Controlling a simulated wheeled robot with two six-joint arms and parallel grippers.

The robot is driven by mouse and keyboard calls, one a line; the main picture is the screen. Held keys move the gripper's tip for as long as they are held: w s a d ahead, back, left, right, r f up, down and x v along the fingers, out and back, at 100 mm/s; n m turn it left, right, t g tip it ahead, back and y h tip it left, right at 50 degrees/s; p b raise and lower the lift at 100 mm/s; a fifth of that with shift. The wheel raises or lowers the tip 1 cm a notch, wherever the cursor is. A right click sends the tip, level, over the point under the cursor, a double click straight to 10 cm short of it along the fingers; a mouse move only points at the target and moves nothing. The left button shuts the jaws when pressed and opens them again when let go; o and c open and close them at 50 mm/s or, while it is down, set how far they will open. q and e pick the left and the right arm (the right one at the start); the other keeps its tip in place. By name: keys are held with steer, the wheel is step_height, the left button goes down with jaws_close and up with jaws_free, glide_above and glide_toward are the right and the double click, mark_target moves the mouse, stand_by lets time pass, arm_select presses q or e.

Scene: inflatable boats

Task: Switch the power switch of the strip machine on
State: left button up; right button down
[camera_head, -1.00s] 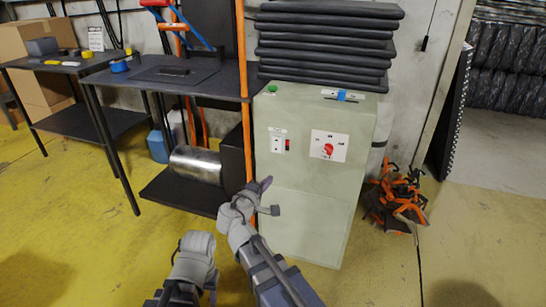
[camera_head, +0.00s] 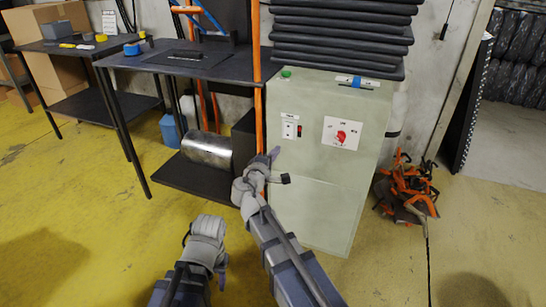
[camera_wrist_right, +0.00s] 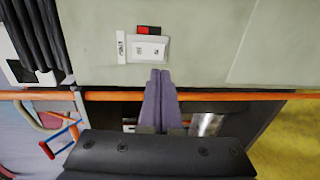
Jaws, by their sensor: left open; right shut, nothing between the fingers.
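A pale green cabinet (camera_head: 322,205) stands ahead. On its front are a white panel with a red rotary knob (camera_head: 341,134), a white plate (camera_head: 290,128) and a small red-and-black switch (camera_head: 299,130). I cannot tell the switch's position. In the right wrist view the red-and-black switch (camera_wrist_right: 149,30) and white plate (camera_wrist_right: 148,50) are just beyond my fingertips. My right gripper (camera_head: 275,160) is shut and empty, below the switch and apart from it; its fingers (camera_wrist_right: 158,76) point toward the plate. My left gripper (camera_head: 222,274) is open and low, away from the cabinet.
Stacked black sheets (camera_head: 343,38) lie on the cabinet. A dark bench (camera_head: 185,62) with an orange post (camera_head: 258,85) stands left of it, with a metal roller (camera_head: 207,149) underneath. An orange-and-black heap (camera_head: 408,190) lies on the right. Yellow floor at left is clear.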

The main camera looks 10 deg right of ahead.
mark_target(288, 137)
arm_select(q)
steer(key=shift+f+b, duration=0.45)
steer(key=shift+f, duration=0.15)
arm_select(e)
steer(key=x, duration=0.9)
